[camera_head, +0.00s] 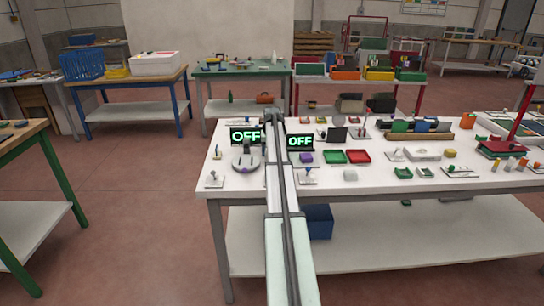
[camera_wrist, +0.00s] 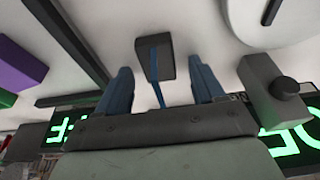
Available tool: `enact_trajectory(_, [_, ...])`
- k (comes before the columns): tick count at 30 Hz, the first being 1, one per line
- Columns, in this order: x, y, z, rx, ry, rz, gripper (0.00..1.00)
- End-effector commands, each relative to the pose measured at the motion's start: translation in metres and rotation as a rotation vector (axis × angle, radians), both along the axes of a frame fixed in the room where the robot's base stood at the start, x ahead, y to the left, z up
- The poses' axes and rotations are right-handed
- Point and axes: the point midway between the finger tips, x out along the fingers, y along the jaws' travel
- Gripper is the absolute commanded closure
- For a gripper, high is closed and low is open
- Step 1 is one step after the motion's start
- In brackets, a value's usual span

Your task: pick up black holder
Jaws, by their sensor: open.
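In the head view my arm covers this spot, so the block and fingers are hidden there.
Two displays reading OFF (camera_head: 246,136) (camera_head: 300,142) stand close on both sides of my arm. A grey box with a dark knob (camera_wrist: 271,87) is right of the fingers in the wrist view.

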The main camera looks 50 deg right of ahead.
Motion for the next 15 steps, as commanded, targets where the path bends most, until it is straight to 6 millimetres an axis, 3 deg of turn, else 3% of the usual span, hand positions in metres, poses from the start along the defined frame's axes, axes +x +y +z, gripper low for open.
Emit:
enact_trajectory(5, [-0.0001, 0.0001, 0.0003, 0.0, 0.0, 0.0, 0.34])
enact_trajectory(15, [-0.0001, 0.0001, 0.0004, 0.0, 0.0, 0.0, 0.66])
